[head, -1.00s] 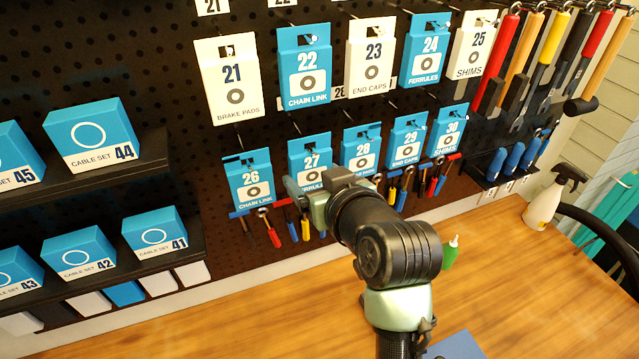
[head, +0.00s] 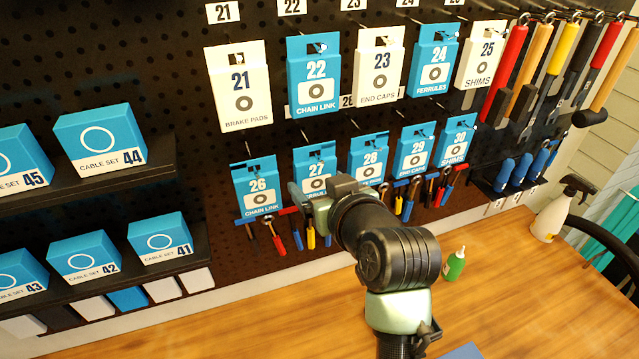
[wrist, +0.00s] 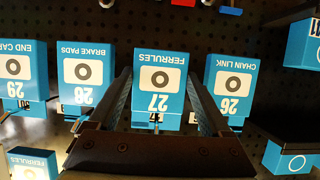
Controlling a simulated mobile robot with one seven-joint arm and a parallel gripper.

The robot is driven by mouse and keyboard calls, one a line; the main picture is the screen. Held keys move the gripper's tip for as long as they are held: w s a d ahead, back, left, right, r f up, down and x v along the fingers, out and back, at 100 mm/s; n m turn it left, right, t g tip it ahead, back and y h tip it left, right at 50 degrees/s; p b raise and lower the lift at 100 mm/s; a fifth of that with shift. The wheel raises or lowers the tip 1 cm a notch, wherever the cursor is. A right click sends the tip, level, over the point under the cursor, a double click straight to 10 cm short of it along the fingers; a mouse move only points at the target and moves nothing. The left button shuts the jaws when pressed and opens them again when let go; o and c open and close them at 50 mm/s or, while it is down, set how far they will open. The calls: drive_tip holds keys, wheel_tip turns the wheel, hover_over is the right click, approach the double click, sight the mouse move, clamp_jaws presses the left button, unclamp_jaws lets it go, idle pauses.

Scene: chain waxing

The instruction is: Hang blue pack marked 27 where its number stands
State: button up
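The blue pack marked 27 FERRULES (head: 316,168) is in the lower row of the pegboard, between packs 26 (head: 257,187) and 28 (head: 369,157). A peg shows at its top, and it lines up with its neighbours. In the wrist view, pack 27 (wrist: 158,80) appears upside down in the middle. My gripper (head: 308,193) is in front of the pack's lower part. In the wrist view, its fingers (wrist: 158,92) stand open on either side of the pack, with a gap at each side. A small tag (wrist: 155,117) by the pack's top is too small to read surely.
Packs 21 to 25 hang in the row above, with pack 22 (head: 314,75) nearest over pack 27. Small tools (head: 275,235) hang below the lower row. Boxed cable sets stand on shelves (head: 120,260) at left. A green bottle (head: 455,265) stands on the wooden bench (head: 260,325).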

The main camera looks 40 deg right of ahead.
drive_tip(key=shift+o, duration=1)
drive_tip(key=b+v, duration=0.4)
drive_tip(key=v, duration=0.9)
drive_tip(key=w+a+r+n+t+b, duration=0.1)
drive_tip(key=w+a+r+t+b, duration=0.5)
drive_tip(key=a+r, duration=0.4)
drive_tip(key=s+a+r+n+t+y+b, duration=0.1)
drive_tip(key=s+a+r+t+y, duration=0.2)
drive_tip(key=a+r+t, duration=0.5)
drive_tip(key=s+a+r, duration=0.1)
drive_tip(key=a+r, duration=0.3)
drive_tip(key=shift+a+n+b, duration=0.3)
drive_tip(key=shift+n+b, duration=0.05)
drive_tip(key=shift+n, duration=0.05)
